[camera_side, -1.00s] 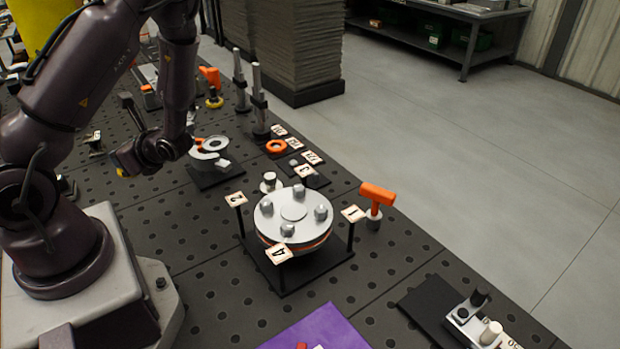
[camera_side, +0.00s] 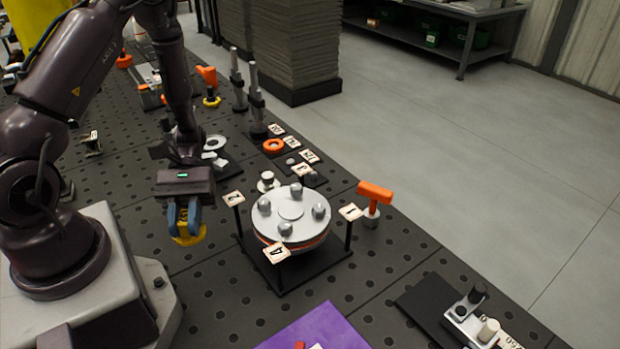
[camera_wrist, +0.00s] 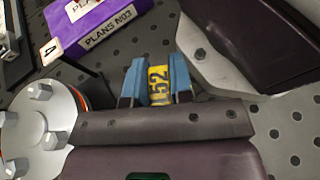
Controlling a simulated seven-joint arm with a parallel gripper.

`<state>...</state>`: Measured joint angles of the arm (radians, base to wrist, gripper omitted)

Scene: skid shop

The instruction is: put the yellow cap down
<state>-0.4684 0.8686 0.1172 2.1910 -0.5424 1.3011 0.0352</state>
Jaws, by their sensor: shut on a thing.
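My gripper (camera_side: 184,215) has blue fingers and is shut on the yellow cap (camera_side: 189,236). It holds the cap low over the dark perforated table (camera_side: 215,290), left of the flange stand. I cannot tell whether the cap touches the table. In the wrist view the cap (camera_wrist: 158,85) shows as a yellow band with dark digits ending in "52", between the two blue fingers (camera_wrist: 157,80). The rest of the cap is hidden.
A round silver flange with bolts (camera_side: 291,214) stands on a black base with numbered tags, right of my gripper. An orange T-handled tool (camera_side: 374,197) is beyond it. A purple plans binder (camera_side: 318,328) lies in front. Bare table lies between binder and gripper.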

